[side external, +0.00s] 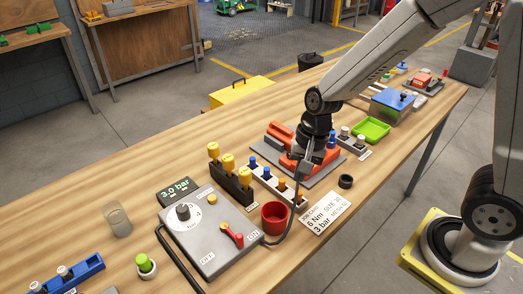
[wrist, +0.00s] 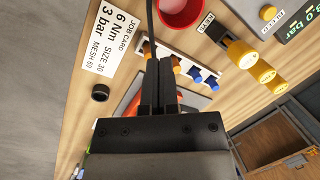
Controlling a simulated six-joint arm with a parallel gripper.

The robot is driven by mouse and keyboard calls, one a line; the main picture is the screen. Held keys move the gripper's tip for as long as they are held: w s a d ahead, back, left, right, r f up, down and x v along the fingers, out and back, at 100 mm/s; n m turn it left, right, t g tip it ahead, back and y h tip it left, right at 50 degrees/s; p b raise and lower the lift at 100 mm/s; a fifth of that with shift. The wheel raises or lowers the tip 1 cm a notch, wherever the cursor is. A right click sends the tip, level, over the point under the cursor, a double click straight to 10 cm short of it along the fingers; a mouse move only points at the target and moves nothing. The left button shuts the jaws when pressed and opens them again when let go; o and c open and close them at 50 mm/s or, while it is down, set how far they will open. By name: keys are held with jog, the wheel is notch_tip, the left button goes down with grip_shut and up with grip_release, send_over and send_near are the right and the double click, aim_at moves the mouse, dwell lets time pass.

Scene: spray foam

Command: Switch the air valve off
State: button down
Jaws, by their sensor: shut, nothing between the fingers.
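The air valve is a small red lever (side external: 232,234) on the sloped top of a grey control box (side external: 200,228). The lever lies slanted near the ON label, with the OFF label to its lower left. A display reading 3.0 bar (side external: 177,190) stands at the back of the box; part of it shows at the top right of the wrist view (wrist: 293,22). My gripper (side external: 301,174) is shut and empty, to the upper right of the lever and apart from it. Its closed fingers (wrist: 158,78) show in the wrist view, where the lever is not visible.
A red cup (side external: 275,218), a rack with blue and orange pieces (side external: 270,180) and a black holder of yellow-topped pieces (side external: 231,182) stand between my gripper and the box. A black hose runs beside the cup. A job card (side external: 328,213) lies at right.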

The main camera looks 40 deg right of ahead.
aim_at(231, 232)
jog(key=w+a+m+g+y, duration=0.1)
jog(key=w+a+m+y, duration=0.1)
jog(key=a+m, duration=0.3)
jog(key=shift+w+a+f+m, duration=0.15)
jog(key=shift+w+a+m, duration=0.2)
jog(key=shift+w+m, duration=0.4)
jog(key=x, duration=0.9)
jog(key=shift+s+a+f, duration=0.15)
jog(key=shift+a+f, duration=0.05)
jog(key=shift+f, duration=0.15)
jog(key=a, duration=0.2)
jog(key=shift+s+a+f, duration=0.1)
jog(key=shift+s+a, duration=0.05)
jog(key=shift+a, duration=0.85)
